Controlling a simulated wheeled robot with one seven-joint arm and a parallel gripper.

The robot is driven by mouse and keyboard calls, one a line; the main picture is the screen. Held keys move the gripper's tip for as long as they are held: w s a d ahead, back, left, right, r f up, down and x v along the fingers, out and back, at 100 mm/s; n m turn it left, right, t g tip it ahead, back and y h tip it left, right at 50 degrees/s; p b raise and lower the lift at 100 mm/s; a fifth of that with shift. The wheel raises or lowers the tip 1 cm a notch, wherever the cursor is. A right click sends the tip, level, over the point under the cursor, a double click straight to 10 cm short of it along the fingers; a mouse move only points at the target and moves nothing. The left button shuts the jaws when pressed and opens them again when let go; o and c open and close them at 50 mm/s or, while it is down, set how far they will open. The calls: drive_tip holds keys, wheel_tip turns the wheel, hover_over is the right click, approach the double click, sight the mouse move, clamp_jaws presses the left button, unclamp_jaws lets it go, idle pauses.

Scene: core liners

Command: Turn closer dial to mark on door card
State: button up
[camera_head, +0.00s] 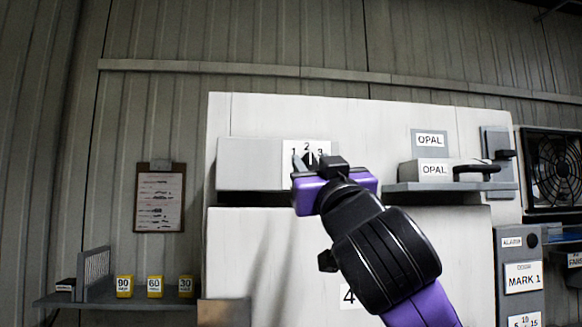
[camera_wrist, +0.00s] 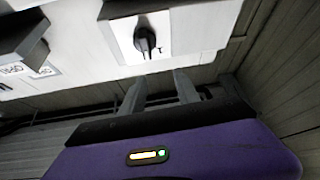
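The closer box (camera_head: 248,163) is a pale housing above the white door. Its plate (camera_head: 292,146) carries the marks 1, 2 and 3 over a black dial (camera_head: 311,158). The dial shows better in the wrist view (camera_wrist: 145,40) as a black knob on a white plate; I cannot tell which mark it points at. The door card (camera_head: 523,277) at the right reads MARK 1. My gripper (camera_wrist: 158,84) has its two fingers apart with nothing between them, just short of the dial. In the head view my gripper hides part of the dial.
A grey shelf (camera_head: 450,187) with OPAL labels and a black handle juts out right of the closer box. A fan (camera_head: 555,170) is at the far right. A low shelf at left holds yellow blocks marked 90 (camera_head: 124,286), 60 and 30. A clipboard (camera_head: 160,200) hangs above.

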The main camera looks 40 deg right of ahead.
sight(311, 164)
drive_tip(key=w+d+p, duration=0.1)
drive_tip(key=w+d+m+g+p, duration=0.1)
drive_tip(key=w+d, duration=0.1)
drive_tip(key=w+d+m+g+h+p, duration=0.1)
drive_tip(key=w+d, duration=0.1)
drive_tip(key=shift+w+d+r, duration=0.2)
drive_tip(key=shift+d+r, duration=0.05)
drive_tip(key=shift+r, duration=0.15)
drive_tip(key=shift+w+d, duration=0.25)
drive_tip(key=shift+w, duration=0.15)
clamp_jaws()
